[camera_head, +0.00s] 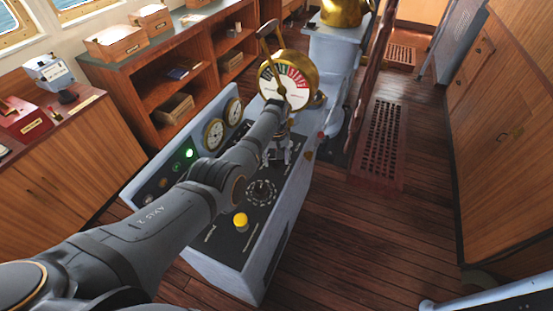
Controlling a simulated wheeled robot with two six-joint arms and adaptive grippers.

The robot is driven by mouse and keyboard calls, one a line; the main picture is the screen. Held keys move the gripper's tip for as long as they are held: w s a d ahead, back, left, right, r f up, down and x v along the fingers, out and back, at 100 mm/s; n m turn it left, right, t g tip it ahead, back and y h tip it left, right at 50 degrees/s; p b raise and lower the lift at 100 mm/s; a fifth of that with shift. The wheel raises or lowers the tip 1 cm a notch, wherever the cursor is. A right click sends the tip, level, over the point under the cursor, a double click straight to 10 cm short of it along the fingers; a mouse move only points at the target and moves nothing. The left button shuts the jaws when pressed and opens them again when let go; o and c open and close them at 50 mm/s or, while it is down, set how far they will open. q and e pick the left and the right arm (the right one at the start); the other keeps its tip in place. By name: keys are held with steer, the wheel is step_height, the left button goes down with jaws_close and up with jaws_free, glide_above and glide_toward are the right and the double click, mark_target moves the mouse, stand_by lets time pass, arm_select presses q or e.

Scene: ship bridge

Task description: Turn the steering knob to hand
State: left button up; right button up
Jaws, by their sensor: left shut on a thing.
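My left arm reaches across from the lower left to the sloped console panel (232,233). My left gripper (276,157) points down at the upper part of this panel, just below the brass telegraph. Its fingers are shut on a small control there, apparently the steering knob, which the fingers and wrist mostly hide. Its setting cannot be read. A black round knob with a white scale ring (261,191) sits nearer on the same panel, apart from the fingers.
The brass telegraph (289,82) with its lever stands right behind the gripper. A yellow button (240,220), a lit green lamp (189,153) and round gauges (213,134) are on the console. Wooden shelves (165,85) stand at left. The floor at right is clear near a grating (382,146).

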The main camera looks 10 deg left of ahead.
arm_select(q)
steer(key=o, duration=1.1)
steer(key=shift+o, duration=0.2)
steer(key=shift+r, duration=0.1)
step_height(320, 180, up, 12)
